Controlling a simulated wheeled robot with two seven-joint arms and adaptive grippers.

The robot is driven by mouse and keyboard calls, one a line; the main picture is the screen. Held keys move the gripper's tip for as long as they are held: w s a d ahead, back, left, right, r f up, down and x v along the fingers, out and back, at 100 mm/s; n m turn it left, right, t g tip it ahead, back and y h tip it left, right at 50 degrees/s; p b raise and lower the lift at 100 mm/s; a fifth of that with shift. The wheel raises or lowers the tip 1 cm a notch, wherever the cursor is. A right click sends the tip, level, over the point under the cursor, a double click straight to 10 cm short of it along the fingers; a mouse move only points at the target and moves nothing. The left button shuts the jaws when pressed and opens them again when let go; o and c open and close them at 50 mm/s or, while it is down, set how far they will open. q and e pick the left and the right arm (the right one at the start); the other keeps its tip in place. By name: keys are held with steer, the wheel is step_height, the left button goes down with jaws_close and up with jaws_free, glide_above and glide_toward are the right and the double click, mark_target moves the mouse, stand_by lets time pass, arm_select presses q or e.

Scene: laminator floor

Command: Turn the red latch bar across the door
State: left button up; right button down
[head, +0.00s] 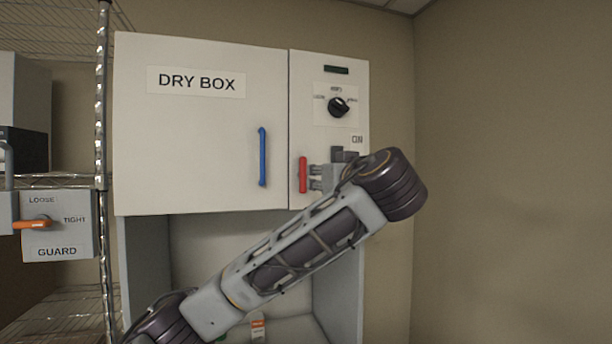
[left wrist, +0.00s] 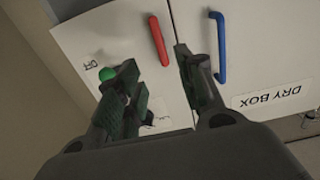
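The red latch bar (head: 303,175) stands upright on the narrow right panel of the dry box, just right of the door seam. The white door (head: 200,140) is shut and carries a blue handle (head: 263,157). My left gripper (head: 314,178) is at the right side of the red bar, its fingers pointing at it. In the left wrist view the gripper (left wrist: 157,58) is open, and one end of the red bar (left wrist: 159,40) shows in the gap between the fingertips. I cannot tell whether they touch it. My right gripper is in neither view.
A black dial (head: 338,107) sits above the bar on the same panel. A green round knob or lamp (left wrist: 107,73) shows beside one finger in the left wrist view. A wire rack (head: 103,150) and a guard box with an orange lever (head: 36,224) stand at left.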

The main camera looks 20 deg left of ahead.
mark_target(304, 175)
arm_select(q)
steer(key=shift+w+a, duration=0.1)
steer(key=shift+w, duration=0.05)
steer(key=p+x, duration=0.4)
steer(key=x, duration=0.8)
steer(key=shift+r+p, duration=0.1)
steer(key=shift+p, duration=0.25)
steer(key=shift+w+a, duration=0.4)
steer(key=shift+w, duration=0.2)
jaws_close()
